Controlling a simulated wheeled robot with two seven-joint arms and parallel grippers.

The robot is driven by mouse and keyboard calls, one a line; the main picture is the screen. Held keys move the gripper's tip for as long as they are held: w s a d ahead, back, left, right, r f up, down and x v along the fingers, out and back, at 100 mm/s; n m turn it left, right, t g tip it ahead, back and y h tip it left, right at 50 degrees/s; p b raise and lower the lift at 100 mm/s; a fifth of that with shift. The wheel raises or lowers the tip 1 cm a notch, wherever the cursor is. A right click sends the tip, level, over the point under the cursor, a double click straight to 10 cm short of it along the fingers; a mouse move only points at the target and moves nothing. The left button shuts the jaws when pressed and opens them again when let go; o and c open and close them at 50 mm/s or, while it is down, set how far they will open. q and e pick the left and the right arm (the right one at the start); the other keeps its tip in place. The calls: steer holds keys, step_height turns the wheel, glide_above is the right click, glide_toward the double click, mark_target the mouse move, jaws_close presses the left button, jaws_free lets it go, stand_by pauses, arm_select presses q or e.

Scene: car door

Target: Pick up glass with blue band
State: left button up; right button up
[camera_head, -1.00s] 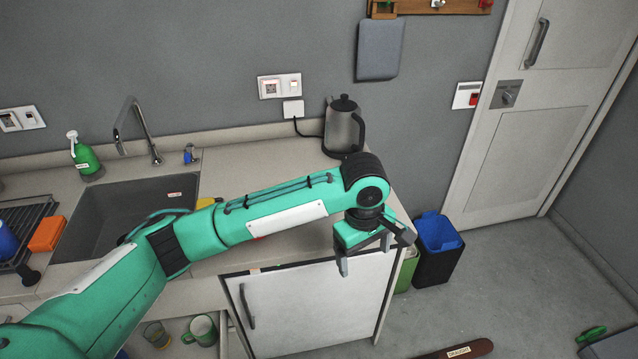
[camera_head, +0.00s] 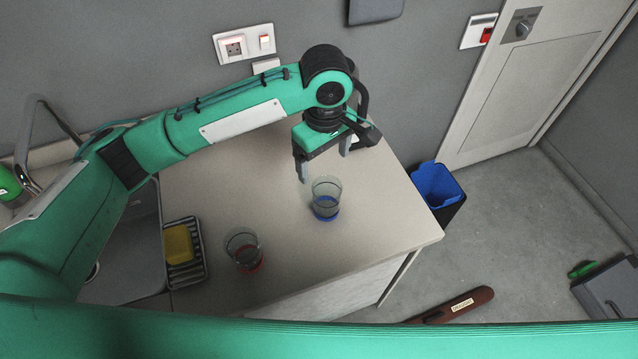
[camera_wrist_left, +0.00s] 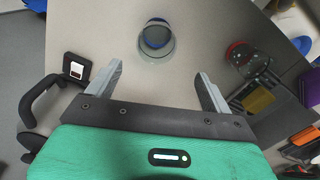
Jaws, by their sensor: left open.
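The glass with the blue band (camera_head: 326,199) stands upright on the counter, a clear tumbler with blue at its base. In the left wrist view the glass (camera_wrist_left: 156,41) lies ahead of my fingers, roughly between their lines. My left gripper (camera_head: 324,172) is open and empty, above and just behind the glass, apart from it as far as I can tell. Its two fingers show spread in the left wrist view (camera_wrist_left: 160,88). A second glass with a red band (camera_head: 244,250) stands to the left and nearer. My right gripper is not in view.
A yellow sponge (camera_head: 179,245) sits in a rack (camera_head: 187,266) beside the sink (camera_head: 136,243). A blue-lined bin (camera_head: 437,186) is on the floor right of the counter. Counter around the blue-band glass is clear.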

mark_target(327, 194)
arm_select(q)
step_height(327, 194, down, 8)
steer(key=shift+s+r+p, duration=0.1)
steer(key=shift+p, duration=0.7)
steer(key=shift+f, duration=0.25)
steer(key=shift+d+f, duration=0.1)
steer(key=shift+f, duration=0.1)
steer(key=f, duration=0.1)
steer(key=f+p, duration=0.1)
steer(key=f, duration=0.1)
steer(key=f+p, duration=0.1)
steer(key=shift+d+f, duration=0.25)
steer(key=shift+f, duration=0.15)
steer(key=c, duration=1)
steer(key=shift+c, duration=0.8)
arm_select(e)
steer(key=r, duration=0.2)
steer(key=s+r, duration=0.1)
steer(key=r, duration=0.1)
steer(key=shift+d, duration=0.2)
arm_select(q)
steer(key=shift+w+r, duration=0.1)
steer(key=shift+w, duration=0.1)
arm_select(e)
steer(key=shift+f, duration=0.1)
